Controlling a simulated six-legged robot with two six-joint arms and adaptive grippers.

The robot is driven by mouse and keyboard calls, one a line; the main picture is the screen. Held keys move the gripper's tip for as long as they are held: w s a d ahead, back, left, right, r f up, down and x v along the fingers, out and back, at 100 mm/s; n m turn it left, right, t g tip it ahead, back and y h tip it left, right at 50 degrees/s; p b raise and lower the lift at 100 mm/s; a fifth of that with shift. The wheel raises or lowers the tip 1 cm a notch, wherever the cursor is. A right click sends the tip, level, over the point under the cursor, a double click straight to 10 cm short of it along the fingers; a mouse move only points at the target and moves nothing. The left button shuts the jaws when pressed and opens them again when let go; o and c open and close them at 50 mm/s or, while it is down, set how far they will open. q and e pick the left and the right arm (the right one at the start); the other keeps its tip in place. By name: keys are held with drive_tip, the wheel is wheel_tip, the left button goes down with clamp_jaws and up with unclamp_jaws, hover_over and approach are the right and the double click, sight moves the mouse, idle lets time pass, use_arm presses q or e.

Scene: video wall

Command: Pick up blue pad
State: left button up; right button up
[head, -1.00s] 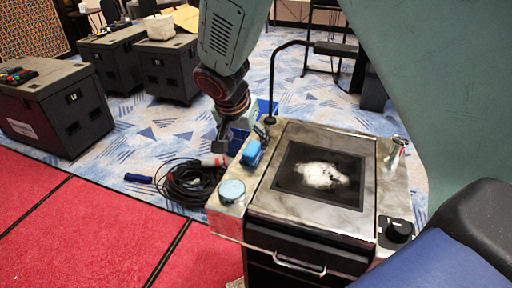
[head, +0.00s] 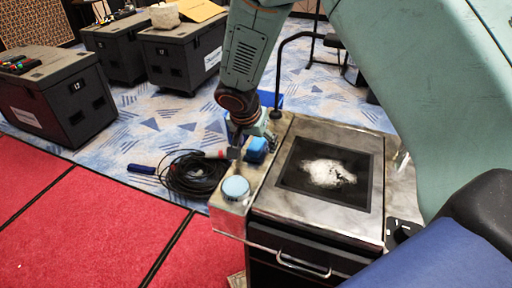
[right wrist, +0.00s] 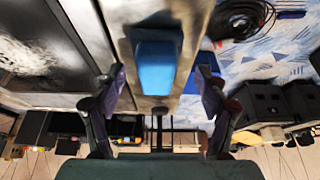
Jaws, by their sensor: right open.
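The blue pad (head: 257,147) is a small blue block on the left metal ledge of the cart. In the right wrist view the pad (right wrist: 156,68) lies ahead, between the two fingers in the picture. My right gripper (head: 253,141) is right at the pad in the head view, with a finger to either side of it. In the right wrist view the right gripper (right wrist: 158,85) has its fingers spread wide and holds nothing. Whether a finger touches the pad cannot be told. My left gripper is not in view.
A round light-blue-topped item (head: 235,188) stands on the same ledge, in front of the pad. A dark panel with a white patch (head: 325,172) fills the cart top to the right. A coiled black cable (head: 193,177) lies on the floor at left. Dark cases (head: 62,95) stand behind.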

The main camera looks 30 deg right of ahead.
drive_tip(key=shift+d+f, duration=0.1)
drive_tip(key=shift+f, duration=0.15)
drive_tip(key=shift+s+r, duration=0.2)
drive_tip(key=shift+s, duration=0.15)
drive_tip(key=shift+c, duration=0.2)
drive_tip(key=shift+w+f, duration=0.25)
drive_tip(key=shift+w, duration=0.15)
drive_tip(key=c, duration=0.6)
drive_tip(key=shift+s+r, duration=0.25)
drive_tip(key=shift+s, duration=0.05)
drive_tip(key=c, duration=0.6)
drive_tip(key=shift+o, duration=0.2)
drive_tip(key=shift+w+f, duration=0.1)
drive_tip(key=shift+w, duration=0.15)
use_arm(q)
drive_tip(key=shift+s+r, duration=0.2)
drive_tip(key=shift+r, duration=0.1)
use_arm(e)
wheel_tip(320, 180, up, 28)
drive_tip(key=shift+s, duration=0.1)
